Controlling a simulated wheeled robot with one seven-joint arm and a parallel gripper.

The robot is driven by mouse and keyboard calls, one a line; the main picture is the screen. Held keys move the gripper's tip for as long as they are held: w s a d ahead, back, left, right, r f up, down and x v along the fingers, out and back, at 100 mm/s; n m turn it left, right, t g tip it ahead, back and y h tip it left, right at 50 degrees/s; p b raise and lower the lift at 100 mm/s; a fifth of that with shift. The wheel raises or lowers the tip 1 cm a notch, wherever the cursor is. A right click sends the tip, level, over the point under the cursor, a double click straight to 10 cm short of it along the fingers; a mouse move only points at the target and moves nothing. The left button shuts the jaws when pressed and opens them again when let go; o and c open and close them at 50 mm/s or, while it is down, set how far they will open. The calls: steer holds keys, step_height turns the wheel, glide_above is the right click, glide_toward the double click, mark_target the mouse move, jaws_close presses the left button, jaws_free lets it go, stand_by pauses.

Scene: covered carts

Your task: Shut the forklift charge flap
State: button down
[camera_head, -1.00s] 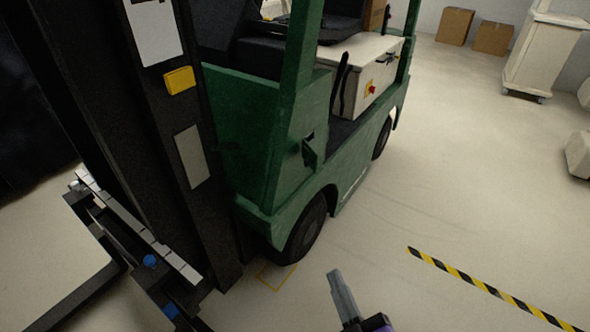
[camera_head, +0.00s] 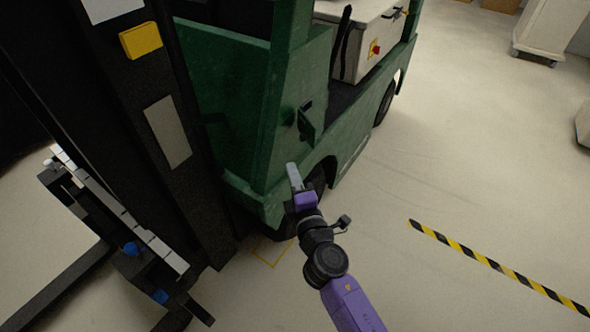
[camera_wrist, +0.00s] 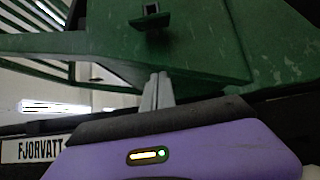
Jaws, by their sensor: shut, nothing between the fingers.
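The green forklift (camera_head: 240,80) stands at the upper middle of the head view. Its small green charge flap (camera_head: 307,127) hangs open at the front corner, turned out from the body, with a dark recess beside it. My gripper (camera_head: 292,167) is shut and empty, pointing up just below and left of the flap, apart from it in the head view. In the wrist view my shut fingers (camera_wrist: 160,80) point at a green panel of the forklift (camera_wrist: 195,45). A small dark fitting shows above them; I cannot tell whether it is the recess or the flap.
The black mast (camera_head: 150,110) and forks stand close on the left. A front wheel (camera_head: 318,180) is just right of my gripper. A yellow-black floor stripe (camera_head: 490,265) lies on the right. The floor between stripe and forklift is clear.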

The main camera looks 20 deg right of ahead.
steer(key=w+d, duration=0.4)
steer(key=w, duration=0.4)
steer(key=shift+d, duration=0.25)
steer(key=shift+r, duration=0.1)
